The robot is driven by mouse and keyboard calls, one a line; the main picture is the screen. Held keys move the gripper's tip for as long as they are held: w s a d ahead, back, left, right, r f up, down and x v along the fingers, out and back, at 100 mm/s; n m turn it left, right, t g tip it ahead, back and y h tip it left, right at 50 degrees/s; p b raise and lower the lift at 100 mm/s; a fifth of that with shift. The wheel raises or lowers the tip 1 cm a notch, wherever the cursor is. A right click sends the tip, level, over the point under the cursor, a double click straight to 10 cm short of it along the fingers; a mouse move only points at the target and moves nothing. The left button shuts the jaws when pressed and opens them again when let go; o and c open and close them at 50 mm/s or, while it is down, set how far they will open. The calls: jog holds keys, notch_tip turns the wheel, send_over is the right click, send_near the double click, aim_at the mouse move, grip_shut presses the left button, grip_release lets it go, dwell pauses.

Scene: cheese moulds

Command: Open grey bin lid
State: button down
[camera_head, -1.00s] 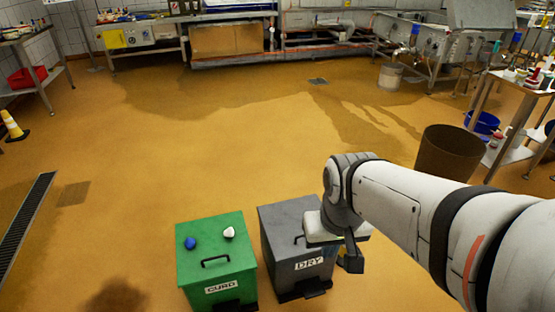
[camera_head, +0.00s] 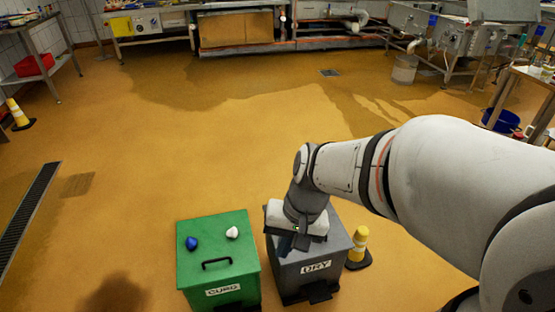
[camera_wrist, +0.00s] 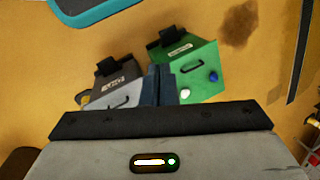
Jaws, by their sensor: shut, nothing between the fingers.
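The grey bin (camera_head: 338,237) stands on the floor with a DRY label on its front, and its lid is down. In the wrist view the grey bin (camera_wrist: 98,100) shows a dark handle on its lid, to the left of my fingers. My gripper (camera_head: 292,243) is over the left part of the grey lid in the head view and hides the lid's handle there. Its fingers show in the wrist view (camera_wrist: 160,84), shut and empty, over the gap between the two bins. I cannot tell whether they touch the lid.
A green bin (camera_head: 218,258) with a CURD label stands close on the left, its lid down. A blue piece (camera_head: 191,243) and a white piece (camera_head: 232,232) lie on that lid. A yellow cone (camera_head: 358,247) stands right of the grey bin. The floor behind is clear.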

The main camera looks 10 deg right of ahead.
jog(key=w+a+f+m+y+b, duration=0.45)
jog(key=f+m+y, duration=0.2)
jog(key=f, duration=0.25)
jog(key=m+t+h+b, duration=0.9)
jog(key=m+t, duration=0.3)
jog(key=m, duration=1.4)
send_over(313, 250)
jog(key=s, duration=0.8)
notch_tip(313, 250, down, 29)
jog(key=b+x, duration=0.1)
jog(key=x, duration=0.2)
jog(key=b+x, duration=0.1)
jog(key=x, duration=0.2)
jog(key=b+x, duration=0.1)
jog(key=x, duration=0.2)
jog(key=shift+w+d+f, duration=0.15)
jog(key=shift+d+f, duration=0.05)
jog(key=shift+d, duration=0.05)
